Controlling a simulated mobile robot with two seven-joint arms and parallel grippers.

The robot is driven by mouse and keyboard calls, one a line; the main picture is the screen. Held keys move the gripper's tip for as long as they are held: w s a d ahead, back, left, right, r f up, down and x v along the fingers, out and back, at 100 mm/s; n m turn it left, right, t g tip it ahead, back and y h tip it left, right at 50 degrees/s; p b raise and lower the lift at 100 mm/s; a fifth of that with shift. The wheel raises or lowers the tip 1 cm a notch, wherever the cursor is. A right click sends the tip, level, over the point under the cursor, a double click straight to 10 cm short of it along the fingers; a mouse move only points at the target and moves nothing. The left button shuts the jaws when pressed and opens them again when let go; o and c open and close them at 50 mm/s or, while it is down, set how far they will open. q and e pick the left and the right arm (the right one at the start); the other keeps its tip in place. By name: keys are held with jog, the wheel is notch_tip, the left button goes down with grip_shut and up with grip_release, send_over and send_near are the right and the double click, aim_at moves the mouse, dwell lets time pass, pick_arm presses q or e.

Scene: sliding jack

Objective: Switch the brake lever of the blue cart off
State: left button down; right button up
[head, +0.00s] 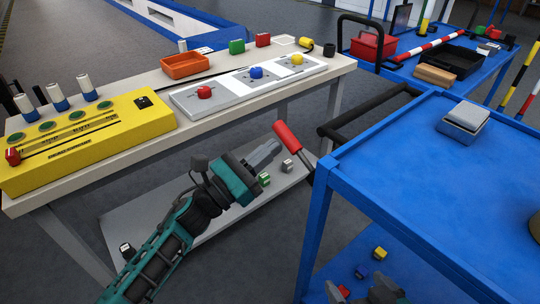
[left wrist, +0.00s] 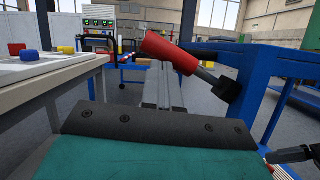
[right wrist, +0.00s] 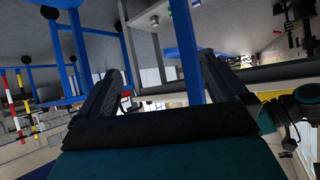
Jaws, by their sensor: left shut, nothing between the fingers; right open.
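The blue cart (head: 420,150) stands at the right of the head view. Its brake lever (head: 287,136) has a red grip on a dark arm and sticks out at the cart's left side, tilted with the grip up and to the left. The lever also shows in the left wrist view (left wrist: 172,53), above the fingertips. My left gripper (head: 276,147) is shut and empty, its tips close beside the red grip; I cannot tell whether they touch. My right gripper (head: 362,292) is open and empty, low by the cart's lower shelf. In the right wrist view a blue post (right wrist: 186,50) shows beyond its fingers.
A pale workbench (head: 330,70) at the left carries a yellow panel (head: 85,140), an orange tray (head: 185,65) and a button board (head: 225,95). A black push handle (head: 365,112) juts from the cart. A grey box (head: 465,120) sits on the cart top. Another blue cart (head: 400,45) stands behind.

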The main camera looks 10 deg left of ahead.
pick_arm(q)
jog(key=w+a+f+b+v, duration=0.1)
jog(key=w+f+v, duration=0.1)
jog(key=v, duration=1)
jog(key=shift+a, duration=0.2)
jog(key=shift+s+f, duration=0.1)
